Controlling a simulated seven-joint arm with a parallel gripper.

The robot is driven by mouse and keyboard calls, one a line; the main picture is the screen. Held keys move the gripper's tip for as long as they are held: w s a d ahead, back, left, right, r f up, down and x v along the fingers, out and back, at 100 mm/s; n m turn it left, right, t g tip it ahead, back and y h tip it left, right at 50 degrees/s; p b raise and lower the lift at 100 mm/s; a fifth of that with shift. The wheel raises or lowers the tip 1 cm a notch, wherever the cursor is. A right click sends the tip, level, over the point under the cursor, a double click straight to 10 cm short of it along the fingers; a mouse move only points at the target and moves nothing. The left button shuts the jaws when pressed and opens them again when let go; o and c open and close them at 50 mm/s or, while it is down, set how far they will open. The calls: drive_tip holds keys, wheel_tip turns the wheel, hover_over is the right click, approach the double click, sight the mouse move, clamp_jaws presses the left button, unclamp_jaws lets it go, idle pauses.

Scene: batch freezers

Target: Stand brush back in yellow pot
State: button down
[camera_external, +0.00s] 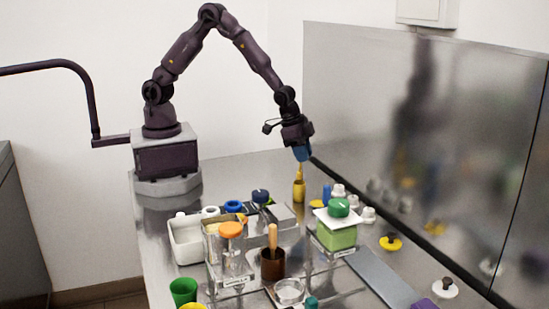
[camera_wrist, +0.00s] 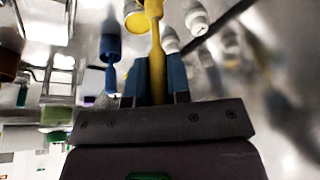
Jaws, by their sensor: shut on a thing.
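My gripper (camera_external: 302,158) points down above the far part of the steel worktop, its blue fingers closed on the thin handle of a yellow brush (camera_external: 299,180). In the wrist view the handle of the yellow brush (camera_wrist: 156,45) runs between the two fingers (camera_wrist: 158,80) and widens at the far end. The brush hangs nearly upright; I cannot tell whether its lower end touches the worktop. A yellow pot (camera_external: 193,306) shows only its rim at the bottom edge of the external view, beside a green pot (camera_external: 184,290).
A blue item (camera_external: 327,193) and white knobs (camera_external: 338,190) stand close right of the brush. A green box (camera_external: 336,235), a brown pot (camera_external: 272,265) with a wooden handle, and an orange-lidded jar (camera_external: 231,250) crowd the middle. A steel wall (camera_external: 350,100) bounds the right side.

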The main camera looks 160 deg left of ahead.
drive_tip(key=shift+f, duration=0.15)
drive_tip(key=shift+f, duration=2.75)
drive_tip(key=c, duration=0.5)
unclamp_jaws()
drive_tip(key=shift+r, duration=3.55)
